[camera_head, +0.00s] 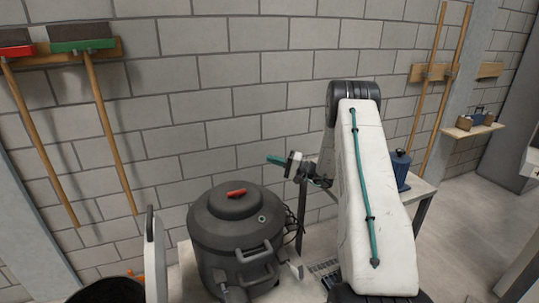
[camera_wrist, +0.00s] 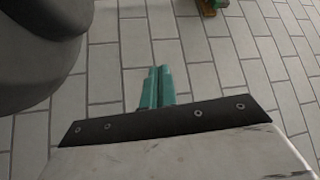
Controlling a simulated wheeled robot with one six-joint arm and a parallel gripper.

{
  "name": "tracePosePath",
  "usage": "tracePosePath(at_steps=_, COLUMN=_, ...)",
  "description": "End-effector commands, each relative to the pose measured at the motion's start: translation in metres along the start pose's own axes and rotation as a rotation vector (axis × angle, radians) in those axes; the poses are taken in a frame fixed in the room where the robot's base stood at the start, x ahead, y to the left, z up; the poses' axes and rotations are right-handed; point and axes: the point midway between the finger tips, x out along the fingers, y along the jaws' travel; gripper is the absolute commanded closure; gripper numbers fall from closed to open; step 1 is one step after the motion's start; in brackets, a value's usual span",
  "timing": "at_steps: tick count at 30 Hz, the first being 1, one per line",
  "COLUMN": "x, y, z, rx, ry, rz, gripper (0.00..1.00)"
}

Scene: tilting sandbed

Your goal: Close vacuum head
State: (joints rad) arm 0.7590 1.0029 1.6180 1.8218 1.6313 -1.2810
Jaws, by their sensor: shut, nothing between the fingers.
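The dark grey vacuum has a rounded head (camera_head: 225,203) with a red piece (camera_head: 236,192) on top. The head appears to sit on the body (camera_head: 222,255), which has two grey handles at its front. A pale lever-like piece (camera_head: 295,269) sticks out at its lower right; I cannot tell if it is a latch. My gripper (camera_head: 272,160) is above and behind the head, to its right, apart from it. Its teal fingers are together and empty. In the wrist view the fingers (camera_wrist: 156,84) point at the brick wall, and dark rounded vacuum parts (camera_wrist: 35,55) fill the upper left.
The block wall (camera_head: 250,90) is close behind. Brooms (camera_head: 100,110) hang at the left and wooden poles at the right. A blue container (camera_head: 400,168) stands on a table (camera_head: 418,190) behind my arm. A black bin (camera_head: 108,291) is at lower left. Open floor lies right.

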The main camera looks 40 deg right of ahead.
Motion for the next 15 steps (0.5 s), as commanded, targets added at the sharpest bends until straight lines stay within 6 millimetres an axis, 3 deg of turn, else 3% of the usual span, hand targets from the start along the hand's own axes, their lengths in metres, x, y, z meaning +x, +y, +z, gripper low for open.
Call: tracePosePath(at_steps=15, x=-0.0019, y=0.0032, z=0.0078, rx=0.000, ry=-0.004, rz=-0.001, gripper=1.00)
